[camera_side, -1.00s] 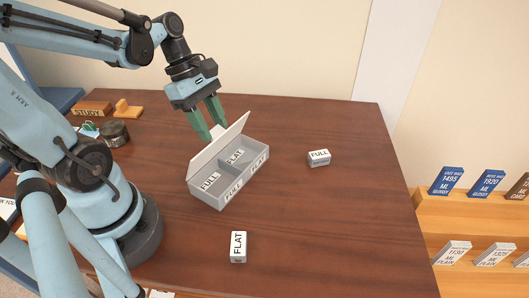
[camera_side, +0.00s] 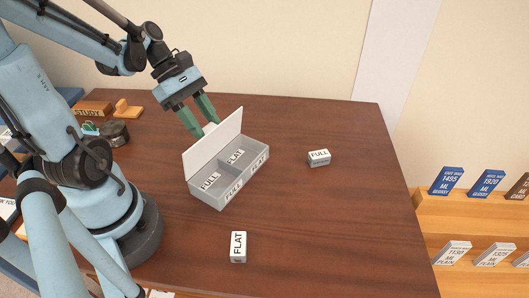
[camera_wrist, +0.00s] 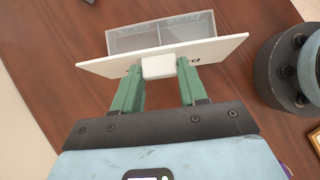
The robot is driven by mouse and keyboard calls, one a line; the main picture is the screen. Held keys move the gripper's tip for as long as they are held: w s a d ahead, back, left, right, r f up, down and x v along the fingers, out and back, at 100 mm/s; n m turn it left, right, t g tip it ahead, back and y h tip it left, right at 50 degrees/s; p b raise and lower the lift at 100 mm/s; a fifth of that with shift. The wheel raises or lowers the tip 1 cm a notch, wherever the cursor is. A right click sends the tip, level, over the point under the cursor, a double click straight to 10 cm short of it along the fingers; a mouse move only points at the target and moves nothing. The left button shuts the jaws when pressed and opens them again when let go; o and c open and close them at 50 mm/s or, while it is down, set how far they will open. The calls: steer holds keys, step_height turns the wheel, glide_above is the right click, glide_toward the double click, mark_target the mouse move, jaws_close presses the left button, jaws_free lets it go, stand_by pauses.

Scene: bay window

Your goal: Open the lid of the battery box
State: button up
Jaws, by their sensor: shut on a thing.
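The grey battery box (camera_side: 231,186) stands on the brown table, with two compartments labelled FULL and FLAT. Its white lid (camera_side: 214,147) is raised, hinged along the box's back left edge, and stands steeply tilted. My gripper (camera_side: 204,131) has its green fingers at the lid's far side. In the wrist view my gripper (camera_wrist: 159,78) is shut on the white tab (camera_wrist: 158,66) of the lid (camera_wrist: 205,51), and the box (camera_wrist: 160,34) shows beyond it. The compartment floors show no blocks that I can make out.
A white FULL block (camera_side: 319,158) lies right of the box. A white FLAT block (camera_side: 238,247) lies in front of it. A dark round tin (camera_side: 115,133) and a wooden STUDY sign (camera_side: 93,109) are at the back left.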

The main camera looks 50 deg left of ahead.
steer(key=shift+a, duration=0.2)
steer(key=shift+s+a+f+t+h, duration=0.25)
steer(key=shift+a+t+h, duration=0.25)
steer(key=shift+h, duration=0.4)
steer(key=o, duration=1.2)
steer(key=shift+c, duration=0.2)
steer(key=shift+a, duration=0.1)
